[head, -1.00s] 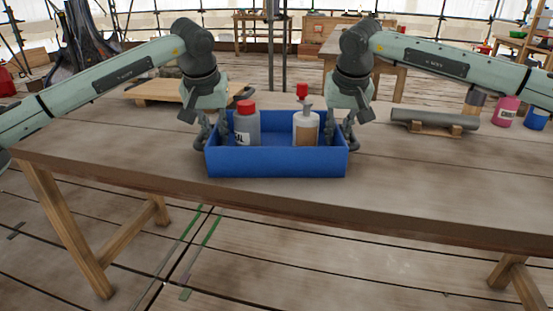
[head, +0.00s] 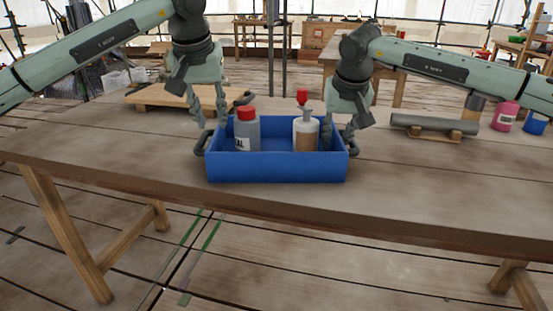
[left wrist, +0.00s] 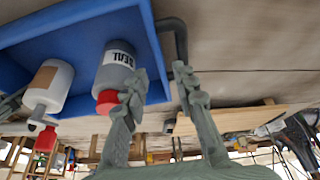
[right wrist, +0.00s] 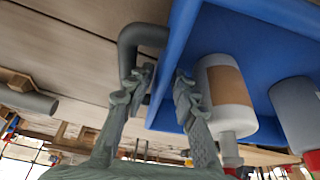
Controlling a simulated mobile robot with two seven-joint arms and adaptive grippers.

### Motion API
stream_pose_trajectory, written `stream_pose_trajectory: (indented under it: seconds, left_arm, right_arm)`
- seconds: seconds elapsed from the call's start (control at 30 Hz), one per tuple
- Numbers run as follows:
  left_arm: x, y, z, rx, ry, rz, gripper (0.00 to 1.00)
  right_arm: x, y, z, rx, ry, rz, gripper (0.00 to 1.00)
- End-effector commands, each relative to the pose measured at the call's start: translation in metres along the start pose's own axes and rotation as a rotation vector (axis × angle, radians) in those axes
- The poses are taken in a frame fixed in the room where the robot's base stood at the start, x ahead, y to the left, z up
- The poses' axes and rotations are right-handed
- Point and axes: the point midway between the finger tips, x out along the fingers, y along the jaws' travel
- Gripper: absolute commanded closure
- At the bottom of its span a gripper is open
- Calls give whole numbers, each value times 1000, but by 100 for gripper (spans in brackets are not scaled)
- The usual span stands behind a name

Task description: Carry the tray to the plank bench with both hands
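The blue tray (head: 277,168) sits on the near wooden table, with dark handles at its left and right ends. It holds a grey bottle with a red cap (head: 247,130) and a white pump bottle with a brown label (head: 306,133). My left gripper (head: 209,122) is open and empty, above the left handle (head: 203,141); in the left wrist view its fingers are apart near that handle (left wrist: 180,40). My right gripper (head: 342,146) is low at the tray's right end. In the right wrist view its fingers are apart beside the right handle (right wrist: 140,36) and tray wall.
A pale low plank stand (head: 160,93) is behind the tray to the left. The table (head: 110,150) is clear left of the tray.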

Motion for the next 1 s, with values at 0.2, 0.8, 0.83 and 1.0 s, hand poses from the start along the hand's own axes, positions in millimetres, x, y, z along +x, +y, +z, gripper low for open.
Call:
stream_pose_trajectory:
  seconds: [0.2, 0.8, 0.83, 1.0]
  left_arm:
    - [-8, 0, 0, 0, -1, 1, 72]
    - [-7, 0, 0, 0, -1, 1, 72]
    - [-7, 0, 0, 0, -1, 1, 72]
    - [-7, 0, 0, 0, -1, 1, 72]
  right_arm:
    - [-11, 0, -1, 1, 2, 0, 72]
    - [-115, 0, 0, 0, 1, 0, 72]
    - [-117, 0, 0, 0, 2, 0, 72]
    - [-121, 0, 0, 0, 0, 0, 72]
